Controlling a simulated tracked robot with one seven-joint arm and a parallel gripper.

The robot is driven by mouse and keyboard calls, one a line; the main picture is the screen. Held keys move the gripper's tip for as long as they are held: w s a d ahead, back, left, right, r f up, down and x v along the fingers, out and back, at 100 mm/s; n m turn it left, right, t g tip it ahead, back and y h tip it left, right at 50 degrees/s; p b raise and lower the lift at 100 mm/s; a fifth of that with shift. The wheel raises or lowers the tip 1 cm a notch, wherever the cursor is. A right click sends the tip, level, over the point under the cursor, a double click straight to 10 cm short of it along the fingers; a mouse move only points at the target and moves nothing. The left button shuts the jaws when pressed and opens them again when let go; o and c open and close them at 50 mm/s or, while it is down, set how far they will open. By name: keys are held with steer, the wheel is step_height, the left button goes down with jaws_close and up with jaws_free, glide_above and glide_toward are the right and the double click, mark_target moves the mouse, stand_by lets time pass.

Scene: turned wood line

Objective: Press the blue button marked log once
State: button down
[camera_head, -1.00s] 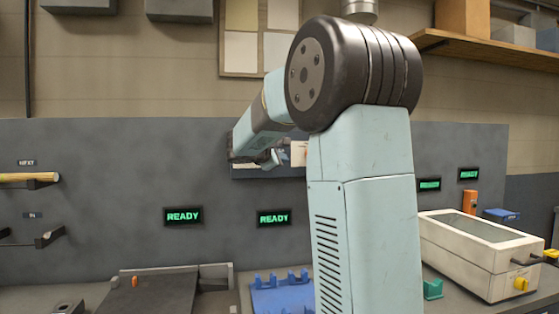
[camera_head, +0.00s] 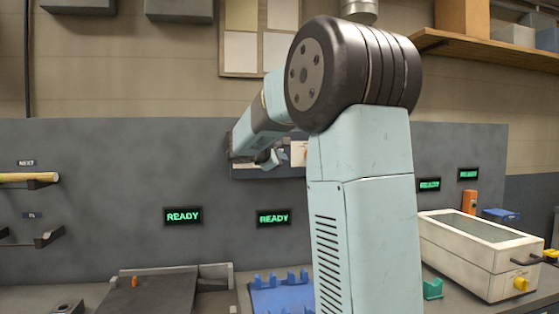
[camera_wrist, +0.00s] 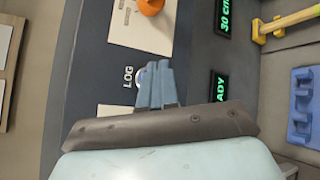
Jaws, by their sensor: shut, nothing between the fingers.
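The white word LOG (camera_wrist: 128,77) is on the grey panel in the wrist view, just left of my fingers. Beside it a small pale, bluish round edge shows, which looks like the log button (camera_wrist: 140,76); my fingers hide most of it. My gripper (camera_wrist: 160,72) is shut and empty, with its blue-grey fingertips over the button's spot. I cannot tell whether they touch it. In the head view my gripper (camera_head: 272,158) is small and close to the grey back panel, and the button does not show.
In the wrist view an orange knob (camera_wrist: 151,6) sits on a cream plate, and lit displays (camera_wrist: 226,15) and a blue rack (camera_wrist: 303,100) lie to the right. In the head view a white tank (camera_head: 480,255) stands at right, and a wooden-handled tool (camera_head: 22,178) hangs at left.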

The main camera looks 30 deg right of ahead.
steer(key=shift+w, duration=0.1)
steer(key=shift+w+d, duration=0.1)
steer(key=shift+w, duration=0.1)
steer(key=shift+w+d, duration=0.1)
steer(key=shift+w, duration=0.25)
stand_by(0.8)
steer(key=shift+s, duration=0.15)
steer(key=shift+s+a, duration=0.25)
steer(key=shift+s, duration=0.35)
steer(key=shift+s, duration=0.1)
steer(key=s, duration=0.2)
steer(key=s+a, duration=0.1)
steer(key=s, duration=0.1)
steer(key=shift+s+a, duration=0.15)
steer(key=shift+s, duration=0.2)
stand_by(0.9)
